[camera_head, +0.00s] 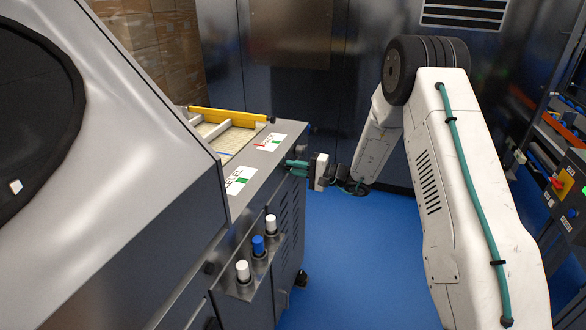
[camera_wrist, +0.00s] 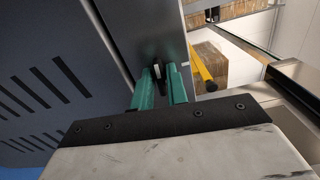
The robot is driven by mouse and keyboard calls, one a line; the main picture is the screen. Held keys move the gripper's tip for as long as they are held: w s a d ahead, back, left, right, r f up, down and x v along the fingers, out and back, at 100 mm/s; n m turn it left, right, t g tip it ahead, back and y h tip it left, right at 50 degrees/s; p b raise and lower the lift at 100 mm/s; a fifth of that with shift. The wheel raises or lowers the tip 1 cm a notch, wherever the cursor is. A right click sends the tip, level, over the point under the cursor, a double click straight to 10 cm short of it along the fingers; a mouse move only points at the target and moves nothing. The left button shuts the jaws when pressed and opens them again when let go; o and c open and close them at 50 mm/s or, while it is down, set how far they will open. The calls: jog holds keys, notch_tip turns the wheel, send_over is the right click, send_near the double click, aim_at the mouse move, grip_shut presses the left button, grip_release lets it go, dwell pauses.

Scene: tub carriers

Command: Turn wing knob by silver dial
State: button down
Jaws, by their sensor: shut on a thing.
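My gripper (camera_head: 290,163) reaches in from the right, with its green fingers at the upper side of the dark grey cabinet (camera_head: 290,215). In the wrist view my gripper (camera_wrist: 161,82) has its two green fingers closed around a small dark wing knob (camera_wrist: 164,80) on the cabinet face. A small pale edge shows beside the knob between the fingers. Most of the knob is hidden by the fingers, and its turn angle is hard to tell. In the head view the knob is hidden. I cannot make out a silver dial in either view.
A side rack holds two white-capped bottles (camera_head: 243,270) and a blue-capped one (camera_head: 257,245). A tray with a yellow bar (camera_head: 228,115) sits on the cabinet top beside white labels (camera_head: 240,179). A large grey housing (camera_head: 120,130) fills the left. Blue floor (camera_head: 350,260) is clear below.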

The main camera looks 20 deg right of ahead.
jog(key=shift+n, duration=0.8)
jog(key=c, duration=1.4)
grip_release()
jog(key=shift+c, duration=0.2)
jog(key=shift+d, duration=0.1)
jog(key=v, duration=0.7)
jog(key=shift+s+d, duration=0.2)
jog(key=shift+d, duration=0.1)
